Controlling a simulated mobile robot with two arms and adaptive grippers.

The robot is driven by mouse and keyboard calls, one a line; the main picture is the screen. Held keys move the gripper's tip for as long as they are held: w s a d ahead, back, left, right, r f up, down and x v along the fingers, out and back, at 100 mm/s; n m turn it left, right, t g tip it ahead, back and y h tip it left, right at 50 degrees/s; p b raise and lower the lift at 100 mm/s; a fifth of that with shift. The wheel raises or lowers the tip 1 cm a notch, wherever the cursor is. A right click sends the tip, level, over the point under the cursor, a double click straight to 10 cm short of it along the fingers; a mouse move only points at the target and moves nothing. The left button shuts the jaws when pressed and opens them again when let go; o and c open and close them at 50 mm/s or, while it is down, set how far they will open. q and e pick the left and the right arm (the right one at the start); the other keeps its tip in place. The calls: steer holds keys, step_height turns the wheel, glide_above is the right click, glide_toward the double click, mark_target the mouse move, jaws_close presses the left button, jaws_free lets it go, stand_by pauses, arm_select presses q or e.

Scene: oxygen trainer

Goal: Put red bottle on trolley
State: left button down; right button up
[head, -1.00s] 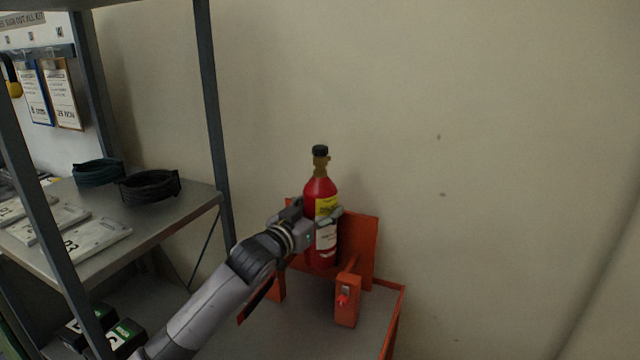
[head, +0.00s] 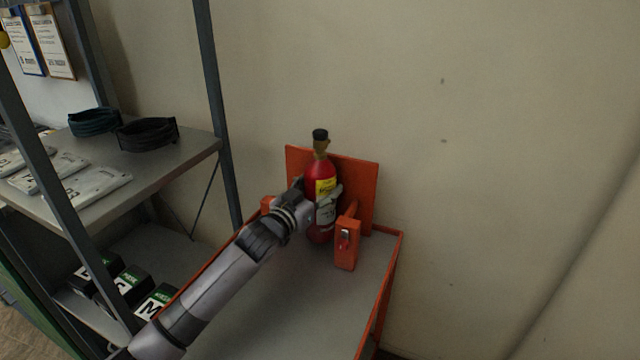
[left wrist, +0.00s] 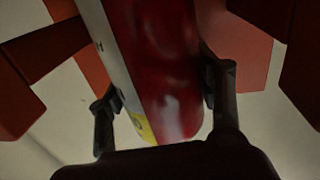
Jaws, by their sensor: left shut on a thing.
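The red bottle (head: 322,170) stands upright with a black cap, a brass-coloured neck and a yellow and white label. It is at the back of the orange-framed trolley (head: 383,290), in front of the orange back plate (head: 358,180) and between two orange side brackets. My left gripper (head: 318,204) is shut on the bottle's middle. In the left wrist view the bottle (left wrist: 160,60) sits between both fingers. Whether the bottle's base touches the trolley's grey deck is hard to tell. My right gripper is not in view.
The right orange bracket (head: 346,240) has a latch on its front. A metal shelf (head: 150,160) with dark coiled rings and white packs stands at left, its post near my arm. Boxes (head: 120,285) lie on the lower shelf. The trolley's front deck is clear.

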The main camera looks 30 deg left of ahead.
arm_select(q)
steer(key=shift+r, duration=0.3)
steer(key=c, duration=0.9)
jaws_free()
steer(key=shift+f, duration=0.35)
steer(key=o, duration=0.4)
steer(key=shift+s+r, duration=0.1)
steer(key=s, duration=1.2)
steer(key=shift+a+b, duration=0.35)
steer(key=shift+a, duration=0.05)
